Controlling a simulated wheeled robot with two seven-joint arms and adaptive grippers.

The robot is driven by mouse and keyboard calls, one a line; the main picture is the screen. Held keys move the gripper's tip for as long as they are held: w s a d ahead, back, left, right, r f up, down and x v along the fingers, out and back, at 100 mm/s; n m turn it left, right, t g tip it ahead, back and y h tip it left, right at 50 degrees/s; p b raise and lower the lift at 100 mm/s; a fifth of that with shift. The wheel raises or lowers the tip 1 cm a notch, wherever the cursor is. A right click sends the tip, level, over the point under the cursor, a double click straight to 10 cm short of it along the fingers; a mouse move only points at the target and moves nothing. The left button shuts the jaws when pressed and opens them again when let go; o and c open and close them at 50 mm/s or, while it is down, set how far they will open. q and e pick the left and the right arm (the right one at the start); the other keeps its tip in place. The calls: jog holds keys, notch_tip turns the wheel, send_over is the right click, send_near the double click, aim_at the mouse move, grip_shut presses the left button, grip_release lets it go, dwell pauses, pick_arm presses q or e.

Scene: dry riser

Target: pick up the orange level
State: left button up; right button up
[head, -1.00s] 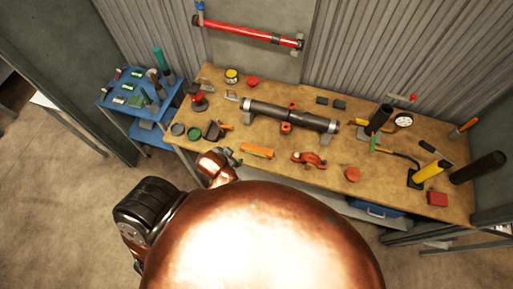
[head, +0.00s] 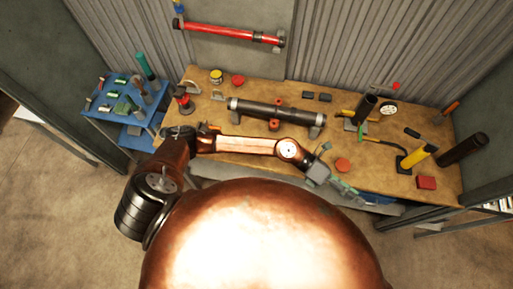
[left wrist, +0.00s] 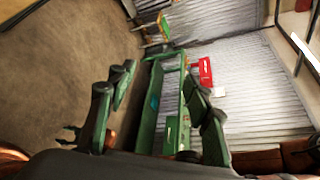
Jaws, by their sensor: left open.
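I cannot see the orange level in either current view. In the head view my left arm lies across the front of the bench, over the spot where an orange bar lay earlier. My left gripper (head: 343,189) has green fingers and is near the bench's front edge, right of the middle. Its jaws are open, and it also shows in the left wrist view (left wrist: 157,80) with its fingers spread. No level shows between the fingers there. My right gripper is not in view.
The wooden bench (head: 262,88) carries a dark pipe (head: 275,111) on supports, a red disc (head: 343,164), a yellow cylinder (head: 418,156) and a red block (head: 426,183). A blue trolley (head: 100,116) with small items stands at the left. A red box (left wrist: 205,70) shows in the left wrist view.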

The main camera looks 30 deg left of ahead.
pick_arm(q)
jog(key=a+f+m+g+y, duration=0.2)
jog(key=a+f+m+y, duration=0.55)
jog(key=a+f, duration=0.65)
jog(key=w+a+f+y, duration=0.1)
jog(key=w+a+y, duration=0.2)
jog(key=a, duration=0.6)
jog(key=w+a+f+t+y, duration=0.1)
jog(key=w+a+y, duration=0.3)
jog(key=a, duration=0.5)
jog(key=w+a+f+t+y, duration=0.1)
jog(key=w+a+f+y, duration=0.1)
jog(key=a, duration=0.7)
jog(key=shift+w+a+f+y+p, duration=0.15)
jog(key=shift+w+y, duration=0.25)
jog(key=shift+y, duration=0.3)
jog(key=shift+w+r+y+p, duration=0.15)
jog(key=shift+w+y, duration=0.2)
jog(key=shift+y, duration=0.3)
jog(key=shift+p+x, duration=0.3)
jog(key=shift+x, duration=0.65)
jog(key=x, duration=0.1)
jog(key=p+x, duration=0.1)
jog(key=x, duration=0.1)
jog(key=p+x, duration=0.1)
jog(key=x, duration=0.1)
jog(key=shift+w+a+f, duration=0.1)
jog(key=shift+w, duration=0.15)
jog(key=shift+a+f, duration=0.1)
jog(key=shift+f, duration=0.15)
